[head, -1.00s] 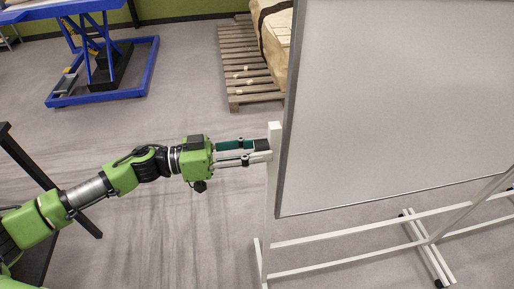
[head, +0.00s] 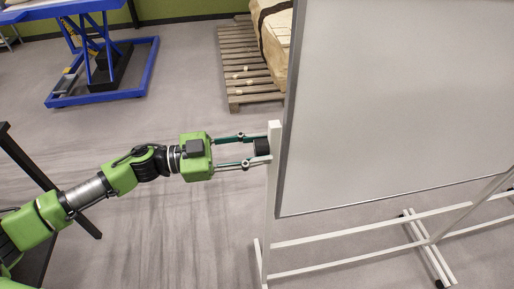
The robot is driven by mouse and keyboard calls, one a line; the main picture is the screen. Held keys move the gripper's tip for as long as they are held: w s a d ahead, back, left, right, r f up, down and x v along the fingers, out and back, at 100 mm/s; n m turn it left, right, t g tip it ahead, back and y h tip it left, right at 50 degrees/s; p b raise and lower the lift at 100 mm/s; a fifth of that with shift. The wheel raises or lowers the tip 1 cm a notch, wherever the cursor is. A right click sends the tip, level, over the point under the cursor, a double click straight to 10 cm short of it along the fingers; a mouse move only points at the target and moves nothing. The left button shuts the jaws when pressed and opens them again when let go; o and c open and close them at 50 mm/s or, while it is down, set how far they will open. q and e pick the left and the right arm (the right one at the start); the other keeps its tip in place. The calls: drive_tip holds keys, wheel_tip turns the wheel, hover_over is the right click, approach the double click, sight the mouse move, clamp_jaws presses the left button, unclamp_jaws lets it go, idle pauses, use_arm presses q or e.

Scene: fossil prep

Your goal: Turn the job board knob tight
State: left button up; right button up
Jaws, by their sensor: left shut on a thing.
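The job board (head: 400,95) is a large whiteboard in a white frame on a stand, filling the right of the head view. Its black knob (head: 262,147) sits on the left side of the frame's upright post (head: 270,200). My left gripper (head: 260,147) reaches in from the left and is shut on the knob, one finger above it and one below. My right gripper is not in view.
A wooden pallet (head: 236,60) with a wrapped block (head: 276,40) stands behind the board's left edge. A blue lift table (head: 104,75) is at the back left. The board's feet (head: 428,250) rest on the floor.

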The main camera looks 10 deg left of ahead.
use_arm(q)
drive_tip(key=o, duration=1.1)
drive_tip(key=v, duration=1.2)
